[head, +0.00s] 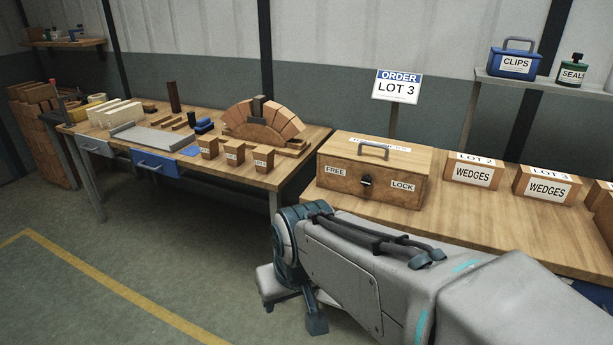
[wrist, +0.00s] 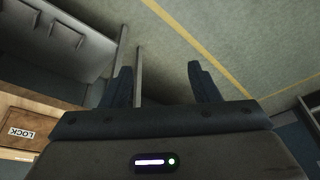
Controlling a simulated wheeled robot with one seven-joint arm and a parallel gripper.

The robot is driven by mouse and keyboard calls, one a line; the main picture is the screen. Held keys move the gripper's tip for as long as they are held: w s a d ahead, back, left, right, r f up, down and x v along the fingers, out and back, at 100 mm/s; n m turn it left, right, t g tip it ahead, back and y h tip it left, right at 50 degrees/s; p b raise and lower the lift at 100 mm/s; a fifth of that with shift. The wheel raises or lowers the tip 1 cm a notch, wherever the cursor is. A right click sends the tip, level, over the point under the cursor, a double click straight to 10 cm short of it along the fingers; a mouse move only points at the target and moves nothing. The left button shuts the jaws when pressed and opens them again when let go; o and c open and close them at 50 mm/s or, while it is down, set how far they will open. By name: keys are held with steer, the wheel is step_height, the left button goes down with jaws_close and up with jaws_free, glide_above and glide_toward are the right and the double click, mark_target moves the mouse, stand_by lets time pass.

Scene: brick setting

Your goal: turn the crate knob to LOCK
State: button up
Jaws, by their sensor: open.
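A wooden crate (head: 340,190) with a handle on its lid stands on the right-hand bench. A dark knob (head: 366,181) sits mid-front, between a FREE label (head: 335,171) on the left and a LOCK label (head: 403,186) on the right. The knob is too small to tell where it points. My gripper (wrist: 160,72) is open and empty in the wrist view, with floor beyond its fingers. The LOCK label also shows there at the left edge (wrist: 21,132); the knob is not in that view. My arm hangs in front of the bench, apart from the crate.
Two wedge boxes (head: 473,172) (head: 546,187) stand right of the crate. An order sign (head: 397,86) stands behind it. The left bench (head: 286,172) holds a brick arch (head: 262,124) and small boxes (head: 235,152). The floor at the front left is clear.

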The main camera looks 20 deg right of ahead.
steer(key=w+d+f+m+t+b, duration=0.1)
steer(key=w+d+f+t+b, duration=0.1)
steer(key=w, duration=0.4)
steer(key=w+d+f+t+b, duration=0.1)
steer(key=w+f+t+b, duration=0.1)
steer(key=w, duration=0.4)
steer(key=m+t+h+b, duration=0.5)
steer(key=h+b, duration=0.4)
steer(key=h, duration=0.5)
glide_toward(365, 183)
steer(key=shift+m+g, duration=0.4)
steer(key=shift+m, duration=0.1)
steer(key=x, duration=0.9)
steer(key=shift+w+r, duration=0.2)
steer(key=shift+r, duration=0.1)
steer(key=c, duration=1)
